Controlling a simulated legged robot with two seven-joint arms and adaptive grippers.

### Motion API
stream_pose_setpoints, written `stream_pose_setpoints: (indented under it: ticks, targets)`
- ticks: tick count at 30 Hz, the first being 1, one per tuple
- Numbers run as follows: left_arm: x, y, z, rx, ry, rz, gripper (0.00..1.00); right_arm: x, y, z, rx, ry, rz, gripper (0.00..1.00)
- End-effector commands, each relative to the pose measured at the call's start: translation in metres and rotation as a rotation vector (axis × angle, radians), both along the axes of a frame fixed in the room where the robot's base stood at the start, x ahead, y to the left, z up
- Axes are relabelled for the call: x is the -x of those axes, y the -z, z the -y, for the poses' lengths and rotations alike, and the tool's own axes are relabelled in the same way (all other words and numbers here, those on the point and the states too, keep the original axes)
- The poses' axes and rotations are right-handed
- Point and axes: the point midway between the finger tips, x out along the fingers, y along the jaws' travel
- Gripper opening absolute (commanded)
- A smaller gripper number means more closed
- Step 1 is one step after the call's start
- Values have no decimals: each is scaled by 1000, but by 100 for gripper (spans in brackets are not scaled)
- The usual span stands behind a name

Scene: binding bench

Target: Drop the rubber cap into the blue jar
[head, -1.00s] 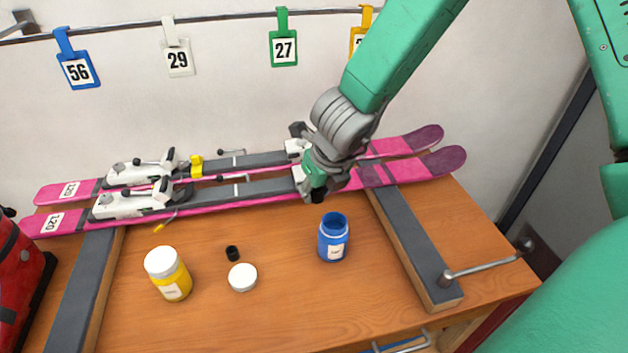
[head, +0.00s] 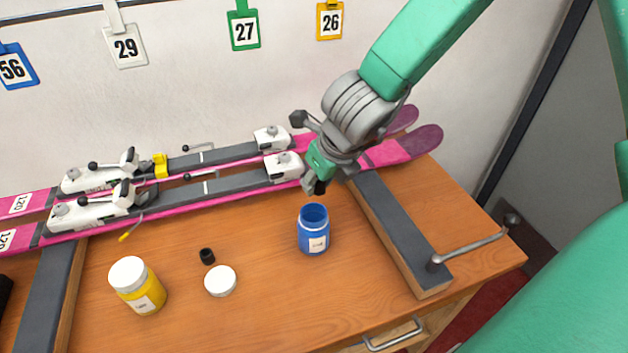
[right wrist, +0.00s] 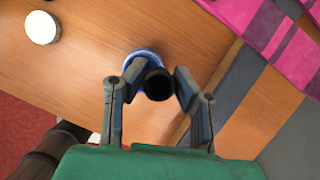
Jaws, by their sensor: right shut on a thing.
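The blue jar (head: 314,241) stands upright and open on the bench, right of its middle. My right gripper (head: 318,184) is above and just behind the jar's mouth in the head view, shut on a black rubber cap (head: 320,188). In the right wrist view the cap (right wrist: 158,85) sits between the fingertips of the right gripper (right wrist: 158,82). It partly hides the blue jar (right wrist: 138,56) beneath. The cap is outside the jar. A second small black cap (head: 207,256) lies on the bench to the left. My left gripper is not in view.
A yellow jar with a white lid (head: 139,286) and a loose white lid (head: 220,281) stand left of the blue jar. Two pink skis (head: 240,182) lie behind, across grey-topped supports (head: 400,232). A crank handle (head: 470,246) is at the right. Bench around the jar is clear.

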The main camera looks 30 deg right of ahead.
Motion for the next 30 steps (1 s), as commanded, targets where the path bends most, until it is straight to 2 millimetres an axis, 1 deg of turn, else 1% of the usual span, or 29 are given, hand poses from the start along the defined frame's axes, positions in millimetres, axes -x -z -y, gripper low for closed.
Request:
stream_pose_setpoints:
  ticks: [1, 8, 9, 10, 11, 20, 23, 26, 30]
  targets:
    - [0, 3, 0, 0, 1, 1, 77, 0, 3, 0, 0, 1, 1, 8]
    - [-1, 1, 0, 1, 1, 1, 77, 0, 0, -3, 3, 0, 1, 8]
    - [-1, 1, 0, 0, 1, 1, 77, 0, 0, -4, 4, 1, 1, 34]
    - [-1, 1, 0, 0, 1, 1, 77, 0, 0, -4, 4, 0, 1, 44]
    - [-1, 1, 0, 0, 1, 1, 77, 0, 0, -5, 5, 0, 1, 47]
    - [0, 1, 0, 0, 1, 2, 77, 0, 0, -2, 2, 0, 1, 47]
    - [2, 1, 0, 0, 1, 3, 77, 1, -5, -2, 2, 0, 3, 47]
    - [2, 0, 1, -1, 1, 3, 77, 5, -17, -2, 1, -1, 5, 47]
    - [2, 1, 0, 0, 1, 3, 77, 15, -43, -3, 4, 1, 7, 47]
